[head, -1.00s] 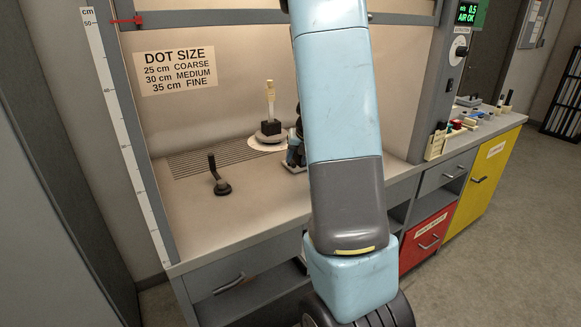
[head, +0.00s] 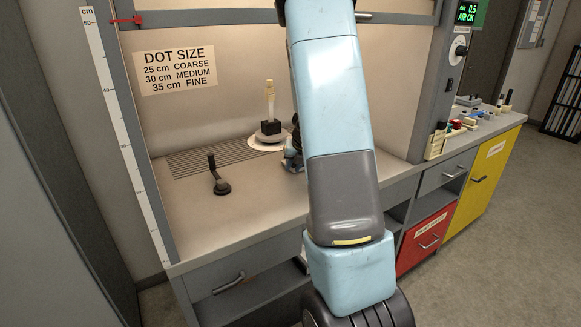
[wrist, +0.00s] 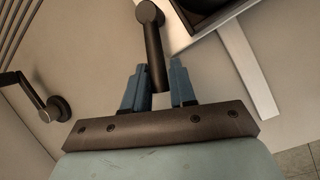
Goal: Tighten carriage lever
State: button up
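My gripper (wrist: 160,82) shows in the wrist view with its two blue fingers apart. A dark lever (wrist: 152,40) with a round end runs down between the fingers. Small gaps show beside it, and I cannot tell whether either finger touches it. A second black lever (wrist: 36,97) with a round base stands to the left; it appears as the black lever (head: 216,175) on the bench in the head view.
A turntable (head: 270,138) with a black block and pale specimen (head: 270,95) stands at the back of the bench (head: 225,215). A ruler (head: 125,135) with a red pointer is at the left. A sign (head: 175,70) gives dot sizes. The front left bench top is clear.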

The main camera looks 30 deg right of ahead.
grip_shut()
jog(key=shift+w+a+m+h, duration=0.25)
jog(key=shift+a+m+h, duration=0.15)
jog(key=shift+m, duration=0.45)
jog(key=shift+w+a+m+h, duration=0.25)
jog(key=shift+a+m, duration=0.2)
jog(key=shift+m, duration=0.4)
